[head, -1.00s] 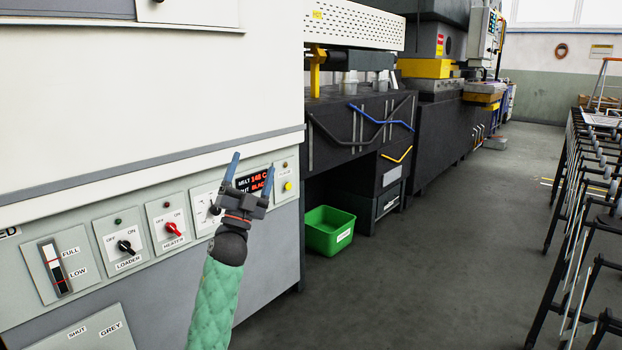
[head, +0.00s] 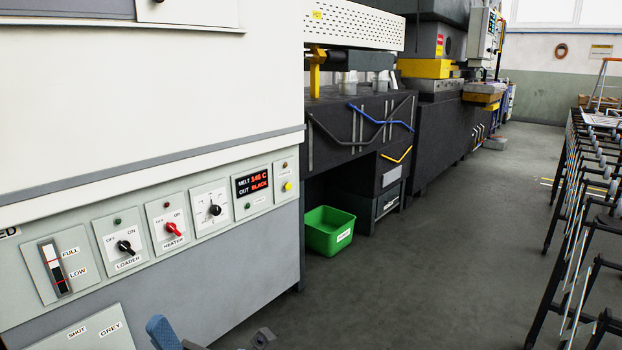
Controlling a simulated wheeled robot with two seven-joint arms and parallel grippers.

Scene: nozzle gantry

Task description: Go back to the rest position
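My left gripper (head: 165,334) shows only in part at the bottom edge of the head view, below the control panel (head: 220,237). One blue finger and some dark grey parts are visible; the rest is cut off by the frame. It is low and clear of the panel's knobs, and I see nothing held in it. How far its fingers are apart cannot be told. My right gripper is not in view.
The panel has a loader switch (head: 125,247), a red heater switch (head: 172,228), a round dial (head: 214,210) and a lit display (head: 252,183). A green bin (head: 329,231) stands on the floor. Dark racks (head: 585,215) line the right; the floor between is clear.

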